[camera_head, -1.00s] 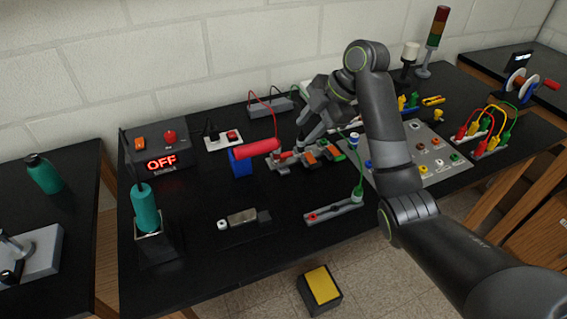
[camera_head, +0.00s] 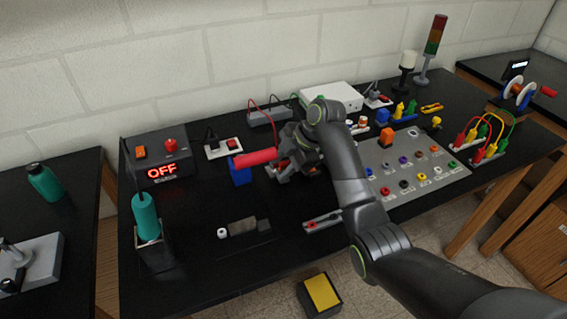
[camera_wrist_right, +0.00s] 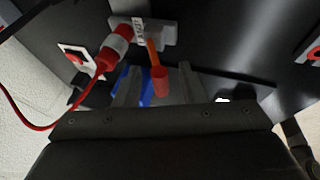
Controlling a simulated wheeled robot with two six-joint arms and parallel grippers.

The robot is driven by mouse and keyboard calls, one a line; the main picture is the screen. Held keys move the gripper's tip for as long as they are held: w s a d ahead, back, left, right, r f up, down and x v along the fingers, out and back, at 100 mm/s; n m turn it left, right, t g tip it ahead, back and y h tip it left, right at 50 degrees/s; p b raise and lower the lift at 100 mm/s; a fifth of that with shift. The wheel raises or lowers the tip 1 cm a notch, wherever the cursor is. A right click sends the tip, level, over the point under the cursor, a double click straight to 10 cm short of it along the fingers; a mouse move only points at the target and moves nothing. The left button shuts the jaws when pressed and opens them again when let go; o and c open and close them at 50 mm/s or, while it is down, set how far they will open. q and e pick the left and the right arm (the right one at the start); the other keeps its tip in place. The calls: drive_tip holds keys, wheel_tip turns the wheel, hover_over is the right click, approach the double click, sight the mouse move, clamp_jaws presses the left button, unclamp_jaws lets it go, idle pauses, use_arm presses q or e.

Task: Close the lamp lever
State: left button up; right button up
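In the right wrist view, a lever with an orange arm and a red knob (camera_wrist_right: 159,80) stands out from a grey base (camera_wrist_right: 160,33) that carries a small label. My right gripper (camera_wrist_right: 158,66) is open, with one finger on each side of the red knob and a gap showing on both sides. In the head view, my right gripper (camera_head: 284,165) is low over the bench, just right of a red cylinder (camera_head: 256,157) on a blue block (camera_head: 240,174). There the gripper and wrist hide the lever. My left gripper is not in view.
A red plug with a cable (camera_wrist_right: 110,50) is close to the lever base. A box reading OFF (camera_head: 160,170) is at the left. A grey panel with coloured sockets (camera_head: 420,168) is right of my arm. The black bench front (camera_head: 190,270) has clear room.

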drive_tip(key=shift+c, duration=0.4)
clamp_jaws()
drive_tip(key=shift+s+d+f+t, duration=0.1)
drive_tip(key=shift+s+f+t, duration=0.15)
drive_tip(key=shift+f+t, duration=0.15)
idle(0.3)
drive_tip(key=shift+s+d+f+t+y+b, duration=0.1)
drive_tip(key=shift+s+f+t+y+b, duration=0.35)
drive_tip(key=shift+t+b, duration=0.35)
drive_tip(key=t+b, duration=0.1)
drive_tip(key=b, duration=0.1)
drive_tip(key=f+n+t+y+b, duration=0.1)
drive_tip(key=shift+s+d+b, duration=0.1)
drive_tip(key=shift+s+b, duration=0.1)
drive_tip(key=shift+b, duration=0.2)
drive_tip(key=shift+s+f+t+y+b, duration=0.15)
drive_tip(key=shift+t+y+b, duration=0.2)
drive_tip(key=shift+t+b, duration=0.75)
drive_tip(key=shift+n+g, duration=0.3)
